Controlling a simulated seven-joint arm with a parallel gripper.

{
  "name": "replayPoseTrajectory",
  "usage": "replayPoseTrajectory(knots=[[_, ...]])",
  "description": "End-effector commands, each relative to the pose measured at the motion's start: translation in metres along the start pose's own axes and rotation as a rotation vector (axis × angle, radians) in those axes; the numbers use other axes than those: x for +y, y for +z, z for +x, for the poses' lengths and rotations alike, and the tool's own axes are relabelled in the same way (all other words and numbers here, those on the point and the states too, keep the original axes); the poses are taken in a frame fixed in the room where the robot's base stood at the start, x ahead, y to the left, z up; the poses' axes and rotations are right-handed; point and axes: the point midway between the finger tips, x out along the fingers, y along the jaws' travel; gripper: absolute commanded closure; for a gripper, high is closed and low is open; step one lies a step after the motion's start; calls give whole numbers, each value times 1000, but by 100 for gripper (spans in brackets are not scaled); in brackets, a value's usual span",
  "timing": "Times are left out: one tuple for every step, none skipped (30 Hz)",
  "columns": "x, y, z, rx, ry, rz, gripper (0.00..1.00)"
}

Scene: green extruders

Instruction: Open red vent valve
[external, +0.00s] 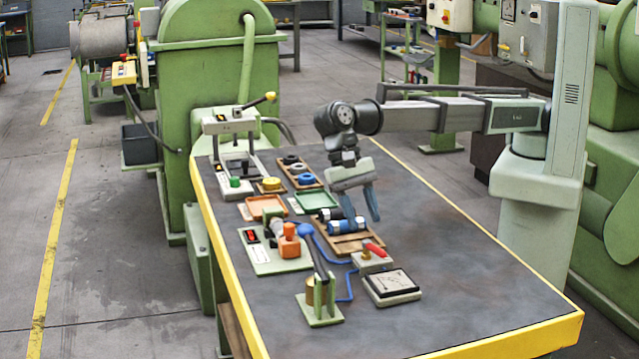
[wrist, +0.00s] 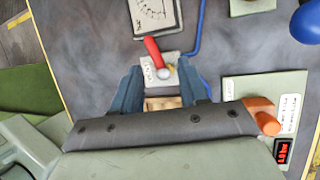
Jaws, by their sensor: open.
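The red vent valve (external: 374,249) has a red lever on a brass-coloured body, mounted on a small pale block (external: 375,263) near the middle of the table. In the wrist view the red lever (wrist: 152,51) points up and slightly left from the valve body, just beyond and between the fingertips. My gripper (external: 359,213) is open and empty, pointing down above the table, behind the valve in the external view. In the wrist view my gripper (wrist: 162,84) has its two blue fingers on either side of the near part of the block. No contact with the lever shows.
A gauge plate (external: 391,286) lies in front of the valve. A wooden tray (external: 347,244) with blue and black cylinders lies behind it. A blue tube (external: 345,284) and a lever stand (external: 319,300) are left. The table's right side is clear.

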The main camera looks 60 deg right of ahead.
Motion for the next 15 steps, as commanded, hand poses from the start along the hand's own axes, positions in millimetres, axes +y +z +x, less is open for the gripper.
replayPoseTrajectory(knots=[[-1, 0, -10, -1, -1, 0, 57], [-1, 0, -15, -1, -2, -1, 57], [-1, 1, -21, -1, -2, -1, 57], [-1, 1, -26, -1, -1, -1, 57], [-1, 1, -30, -1, -1, -1, 57], [-1, 1, -37, 0, 0, -1, 57], [-1, 1, -42, -1, -1, -2, 57], [-1, 1, -47, -1, -1, -2, 57], [-1, 1, -53, -1, -1, -2, 57], [-1, 1, -58, -1, 0, -1, 57], [-1, 0, -62, 0, 0, -1, 57], [-1, 0, -69, -1, -1, -1, 57], [-1, 1, -74, -1, -1, -2, 57], [-1, 1, -79, -1, -1, -2, 57], [-2, -6, -81, -8, -1, 2, 57]])
